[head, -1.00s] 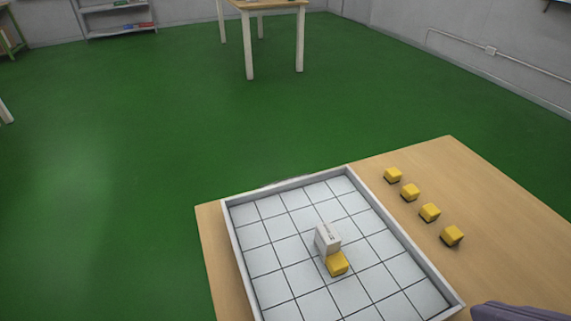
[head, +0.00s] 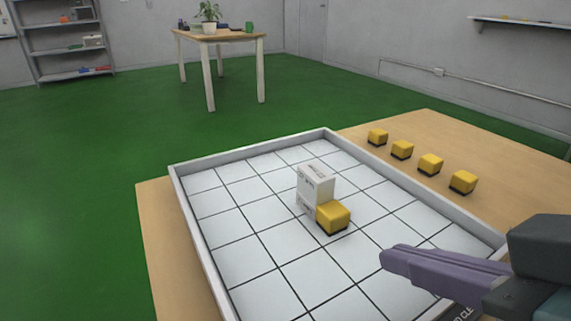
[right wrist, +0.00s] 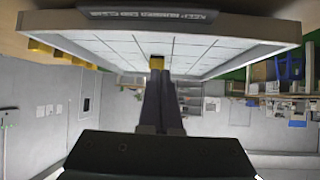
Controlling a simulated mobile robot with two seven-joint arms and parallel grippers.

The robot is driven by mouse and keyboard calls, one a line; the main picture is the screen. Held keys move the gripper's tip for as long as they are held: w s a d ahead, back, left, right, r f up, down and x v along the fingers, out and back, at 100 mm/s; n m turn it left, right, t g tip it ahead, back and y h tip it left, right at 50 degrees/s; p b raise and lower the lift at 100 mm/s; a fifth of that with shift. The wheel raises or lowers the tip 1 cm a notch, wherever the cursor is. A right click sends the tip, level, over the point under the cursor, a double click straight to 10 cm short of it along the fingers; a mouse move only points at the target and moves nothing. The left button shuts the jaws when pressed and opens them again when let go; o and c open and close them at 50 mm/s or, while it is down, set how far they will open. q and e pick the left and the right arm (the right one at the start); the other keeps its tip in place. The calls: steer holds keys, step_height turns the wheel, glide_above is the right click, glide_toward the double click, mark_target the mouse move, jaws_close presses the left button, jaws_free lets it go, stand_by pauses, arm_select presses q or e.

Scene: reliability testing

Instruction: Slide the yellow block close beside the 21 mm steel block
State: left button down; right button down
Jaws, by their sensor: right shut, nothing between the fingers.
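The steel block (head: 314,187) is a pale grey upright block with small dark print, standing on the white gridded tray floor. The yellow block (head: 334,217) with a dark base sits close against its near right side; I see no clear gap between them. My right gripper (head: 388,258) is shut and empty, with its purple fingers over the near right part of the tray, to the right of and nearer than the yellow block. In the right wrist view the shut fingers (right wrist: 157,68) hide most of a yellow block. My left gripper is not in view.
The tray (head: 232,276) has raised grey walls and stands on a wooden table (head: 158,230). Several yellow blocks (head: 430,164) stand in a row on the table beyond the tray's right wall. The tray floor left of the two blocks is clear.

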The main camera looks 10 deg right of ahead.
mark_target(328, 206)
steer(key=w, duration=0.3)
steer(key=w+a+b, duration=0.1)
steer(key=w, duration=0.2)
steer(key=w+a, duration=0.1)
steer(key=w, duration=0.3)
steer(key=shift+a, duration=0.25)
steer(key=shift+s+f+b, duration=0.1)
steer(key=shift+f+b, duration=0.5)
steer(key=shift+f, duration=0.15)
steer(key=shift+s+d+f, duration=0.1)
steer(key=shift+f, duration=0.1)
steer(key=shift+p, duration=0.3)
